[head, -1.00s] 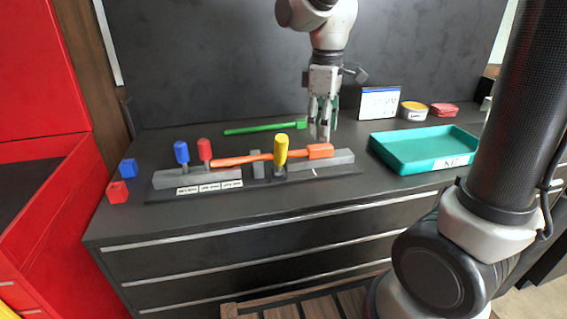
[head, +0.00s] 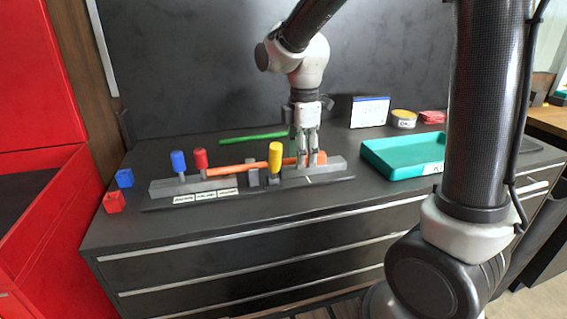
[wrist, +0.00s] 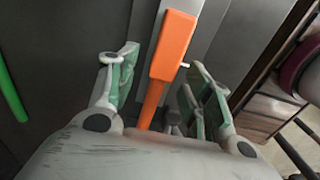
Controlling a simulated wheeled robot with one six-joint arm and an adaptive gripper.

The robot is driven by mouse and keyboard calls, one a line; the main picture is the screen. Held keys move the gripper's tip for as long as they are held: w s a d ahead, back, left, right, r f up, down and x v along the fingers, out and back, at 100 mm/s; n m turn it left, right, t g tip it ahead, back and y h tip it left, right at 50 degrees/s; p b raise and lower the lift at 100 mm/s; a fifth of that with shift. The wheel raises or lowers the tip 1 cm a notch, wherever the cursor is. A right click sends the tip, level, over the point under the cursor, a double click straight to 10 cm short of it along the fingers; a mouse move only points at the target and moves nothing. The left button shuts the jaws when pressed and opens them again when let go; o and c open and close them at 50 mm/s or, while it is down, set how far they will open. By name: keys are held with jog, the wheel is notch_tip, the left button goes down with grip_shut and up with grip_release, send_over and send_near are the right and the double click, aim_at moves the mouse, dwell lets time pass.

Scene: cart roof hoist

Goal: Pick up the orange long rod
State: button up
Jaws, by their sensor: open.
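The orange long rod (head: 235,167) lies across the grey blocks of a fixture on the dark cabinet top. Its thicker orange end block is at the right, and it also shows in the wrist view (wrist: 174,48). My gripper (head: 308,165) points down at that right end. In the wrist view my open gripper (wrist: 158,75) has one finger on each side of the rod, with gaps between the fingers and the rod. The rod's far length is hidden behind my gripper's body in the wrist view.
Blue (head: 178,160), red (head: 200,158) and yellow (head: 275,156) upright handles stand along the fixture (head: 160,188). A green rod (head: 252,138) lies behind. A teal tray (head: 375,162) is at the right. Blue (head: 124,178) and red (head: 114,202) cubes sit at the left.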

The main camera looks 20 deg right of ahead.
jog(key=shift+f, duration=0.15)
jog(key=shift+c, duration=0.4)
grip_shut()
